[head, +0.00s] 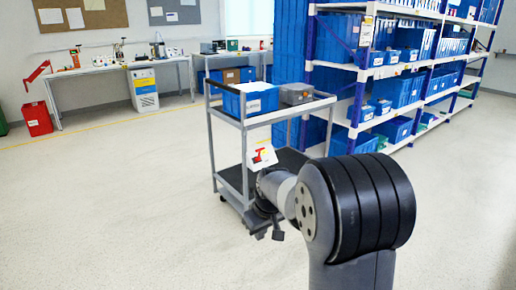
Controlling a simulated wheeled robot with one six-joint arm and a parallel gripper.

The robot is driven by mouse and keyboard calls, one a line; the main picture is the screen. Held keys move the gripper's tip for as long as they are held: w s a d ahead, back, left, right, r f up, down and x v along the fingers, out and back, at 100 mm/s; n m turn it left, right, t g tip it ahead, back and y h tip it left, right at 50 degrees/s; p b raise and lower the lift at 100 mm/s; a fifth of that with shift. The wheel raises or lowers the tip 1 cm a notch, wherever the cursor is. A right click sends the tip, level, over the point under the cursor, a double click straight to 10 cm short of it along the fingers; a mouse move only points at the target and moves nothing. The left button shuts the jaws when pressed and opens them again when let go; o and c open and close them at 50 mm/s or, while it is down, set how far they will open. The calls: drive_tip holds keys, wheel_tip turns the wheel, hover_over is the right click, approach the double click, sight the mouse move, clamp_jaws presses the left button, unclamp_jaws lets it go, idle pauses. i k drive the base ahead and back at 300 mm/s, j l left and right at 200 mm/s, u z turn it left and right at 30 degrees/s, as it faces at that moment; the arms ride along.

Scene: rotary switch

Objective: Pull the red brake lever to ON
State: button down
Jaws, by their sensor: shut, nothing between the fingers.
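A white plate (257,163) with a small red shape, which looks like the red brake lever (262,152), and a yellow patch sits at the near side of a grey cart (240,124). The lever is too small to read its position or any ON mark. My gripper (273,231) is dark and small, at the end of my arm. It appears just below the plate, in front of the cart's lower part. It is shut and empty. I cannot tell how far it is from the lever in depth. My arm hides part of the cart's lower right side.
The cart carries a blue bin (251,101) and a grey box (297,94). A shelf rack (385,70) with blue bins stands behind it on the right. A red bin (38,118) and a workbench (100,70) are at the back left. The floor at left is clear.

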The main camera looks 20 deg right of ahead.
sight(259, 159)
drive_tip(key=i+l, duration=0.25)
drive_tip(key=i, duration=0.2)
drive_tip(key=i+l, duration=0.25)
drive_tip(key=i, duration=0.25)
drive_tip(key=i+l, duration=0.25)
drive_tip(key=i, duration=0.2)
drive_tip(key=i+l+u, duration=0.1)
drive_tip(key=i+l, duration=0.15)
drive_tip(key=i, duration=0.25)
drive_tip(key=i+l, duration=0.25)
drive_tip(key=i, duration=0.2)
